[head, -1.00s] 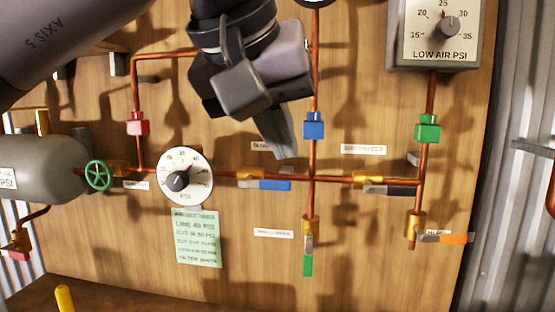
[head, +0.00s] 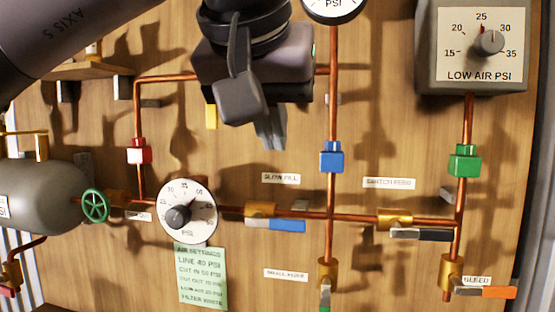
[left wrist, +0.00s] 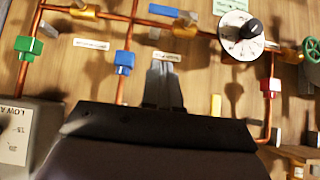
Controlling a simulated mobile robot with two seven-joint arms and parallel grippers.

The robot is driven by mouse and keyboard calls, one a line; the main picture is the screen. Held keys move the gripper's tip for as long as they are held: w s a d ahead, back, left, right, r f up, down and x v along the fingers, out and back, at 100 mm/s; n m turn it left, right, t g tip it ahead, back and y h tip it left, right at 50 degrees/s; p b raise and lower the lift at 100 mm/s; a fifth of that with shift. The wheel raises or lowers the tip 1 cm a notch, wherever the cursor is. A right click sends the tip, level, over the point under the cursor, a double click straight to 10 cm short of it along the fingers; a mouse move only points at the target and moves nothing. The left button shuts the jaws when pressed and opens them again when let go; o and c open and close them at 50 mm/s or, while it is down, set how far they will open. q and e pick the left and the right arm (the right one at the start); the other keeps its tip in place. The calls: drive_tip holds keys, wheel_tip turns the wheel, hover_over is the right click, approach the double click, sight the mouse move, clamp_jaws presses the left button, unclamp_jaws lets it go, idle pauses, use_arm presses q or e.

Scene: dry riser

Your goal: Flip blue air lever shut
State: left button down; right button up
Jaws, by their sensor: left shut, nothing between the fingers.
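The blue-tipped lever (head: 287,225) sits on a brass valve (head: 260,210) on the horizontal copper pipe. It lies roughly along the pipe, pointing right, below the "SLOW FILL" label (head: 281,178). It also shows at the top of the left wrist view (left wrist: 163,11). My left gripper (head: 271,140) is shut and empty, above the label and apart from the lever. Its fingers also show in the left wrist view (left wrist: 163,75). My right gripper is not in view.
A black-handled lever (head: 420,234) and an orange one (head: 485,292) are to the right. A blue fitting (head: 332,156) is on the vertical pipe near my gripper. A round dial (head: 187,211) and green note (head: 202,277) are left of the lever.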

use_arm(q)
hover_over(278, 222)
drive_tip(key=s, duration=0.2)
wheel_tip(278, 222, down, 6)
drive_tip(key=shift+w+d+f, duration=0.1)
drive_tip(key=shift+d+f, duration=0.15)
drive_tip(key=shift+f, duration=0.85)
drive_tip(key=shift+w+d+f, duration=0.1)
drive_tip(key=shift+d+f, duration=0.1)
drive_tip(key=shift+f, duration=0.85)
